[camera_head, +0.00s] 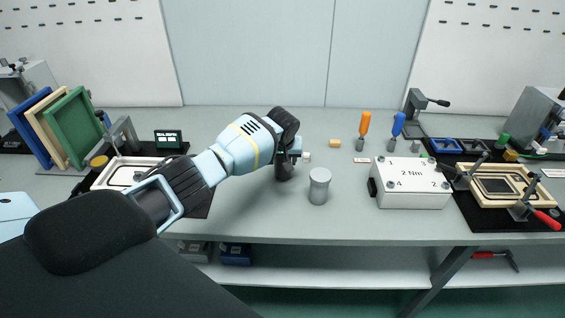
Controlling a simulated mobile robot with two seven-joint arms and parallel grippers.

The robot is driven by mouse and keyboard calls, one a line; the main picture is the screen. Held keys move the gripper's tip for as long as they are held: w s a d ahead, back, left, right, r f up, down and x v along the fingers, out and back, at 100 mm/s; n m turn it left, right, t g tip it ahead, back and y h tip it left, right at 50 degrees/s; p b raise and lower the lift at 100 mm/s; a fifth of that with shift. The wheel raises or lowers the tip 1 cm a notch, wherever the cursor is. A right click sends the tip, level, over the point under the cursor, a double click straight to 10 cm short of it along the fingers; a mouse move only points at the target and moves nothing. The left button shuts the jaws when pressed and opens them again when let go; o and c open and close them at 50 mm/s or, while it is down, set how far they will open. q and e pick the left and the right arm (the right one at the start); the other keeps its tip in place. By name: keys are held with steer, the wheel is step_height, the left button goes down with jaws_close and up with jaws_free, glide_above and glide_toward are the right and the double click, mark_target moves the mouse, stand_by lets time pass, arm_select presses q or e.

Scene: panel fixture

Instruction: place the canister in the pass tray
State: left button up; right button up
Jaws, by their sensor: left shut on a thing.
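A grey upright cylinder (319,186), which looks like the canister, stands near the middle of the bench. My left gripper (299,156) is just behind and left of it, apart from it in the picture. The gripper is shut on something. A dark rounded shape (284,168) and a small pale tip show at the jaws. I cannot tell which of these is the held thing and which is gripper. I cannot pick out the pass tray with certainty; a pale-rimmed tray-like frame (103,181) lies at the left, partly hidden by my arm. My right gripper is not in view.
A white "2 Nm" box (412,187) stands right of the cylinder. Blue (398,128) and orange (365,125) screwdrivers stand behind it. A clamped beige frame (480,196) is at far right. Coloured panels (75,125) stand at left. The front middle of the bench (270,225) is clear.

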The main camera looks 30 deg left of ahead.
arm_select(q)
step_height(320, 180, up, 2)
steer(key=shift+r, duration=0.2)
steer(key=shift+s+d+r+p, duration=0.15)
steer(key=shift+s+d+p, duration=0.05)
steer(key=shift+p, duration=0.1)
steer(key=s+d+r+p, duration=0.1)
steer(key=s+d+p, duration=0.1)
steer(key=s+d, duration=0.6)
steer(key=shift+s+d, duration=0.4)
steer(key=shift+s, duration=1.95)
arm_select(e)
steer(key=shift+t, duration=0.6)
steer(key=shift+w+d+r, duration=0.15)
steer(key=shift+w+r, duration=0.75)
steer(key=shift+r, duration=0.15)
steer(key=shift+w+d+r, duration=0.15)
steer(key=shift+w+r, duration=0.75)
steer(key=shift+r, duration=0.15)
arm_select(q)
steer(key=shift+r, duration=0.15)
